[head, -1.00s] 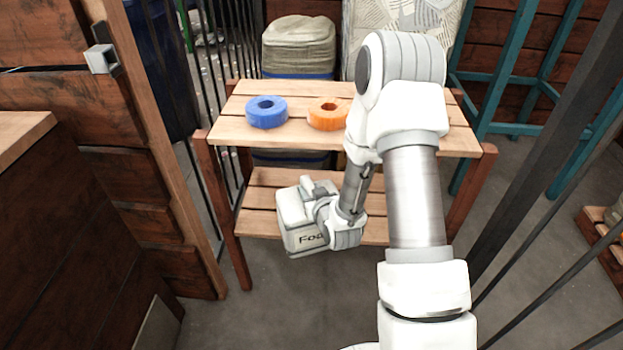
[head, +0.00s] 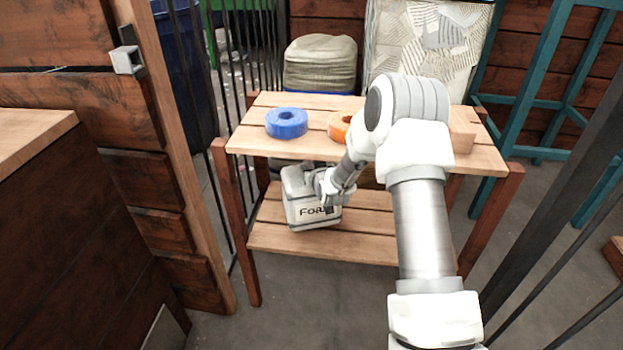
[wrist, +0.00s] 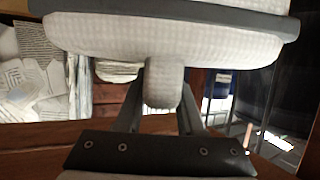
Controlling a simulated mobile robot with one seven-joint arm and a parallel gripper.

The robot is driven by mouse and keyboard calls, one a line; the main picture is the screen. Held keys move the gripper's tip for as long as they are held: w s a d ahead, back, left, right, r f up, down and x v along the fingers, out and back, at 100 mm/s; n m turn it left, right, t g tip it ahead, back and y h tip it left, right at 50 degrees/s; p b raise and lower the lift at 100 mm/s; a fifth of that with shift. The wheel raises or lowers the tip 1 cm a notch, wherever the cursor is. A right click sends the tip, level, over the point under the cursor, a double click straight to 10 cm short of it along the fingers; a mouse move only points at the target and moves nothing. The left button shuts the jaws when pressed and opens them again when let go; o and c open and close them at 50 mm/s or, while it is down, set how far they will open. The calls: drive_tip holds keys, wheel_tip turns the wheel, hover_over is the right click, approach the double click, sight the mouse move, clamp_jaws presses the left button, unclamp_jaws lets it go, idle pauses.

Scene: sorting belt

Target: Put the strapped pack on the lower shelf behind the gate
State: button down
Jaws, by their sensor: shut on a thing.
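The strapped pack (head: 302,214) is a pale box with dark lettering on its front, partly covered by my arm in the head view. It is over the left part of the lower shelf (head: 345,240), below the table top; I cannot tell whether it touches the boards. My gripper (head: 317,182) is shut on the pack's handle. In the wrist view the pale pack (wrist: 165,35) with a grey strap fills the top, and its stubby handle sits between the fingers of my gripper (wrist: 163,98).
A blue ring (head: 286,123) and an orange ring (head: 339,126) lie on the upper shelf (head: 255,140). A wooden block (head: 462,135) is at its right. The open wooden gate post (head: 165,130) stands left, dark bars right. The lower shelf's front middle is bare.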

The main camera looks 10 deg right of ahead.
wheel_tip(320, 180, down, 3)
drive_tip(key=shift+f+b, duration=0.15)
drive_tip(key=shift+b, duration=0.65)
drive_tip(key=c, duration=0.5)
unclamp_jaws()
drive_tip(key=shift+f, duration=0.15)
drive_tip(key=shift+s+r, duration=0.35)
drive_tip(key=p+v, duration=0.3)
drive_tip(key=v, duration=0.8)
drive_tip(key=shift+s, duration=0.2)
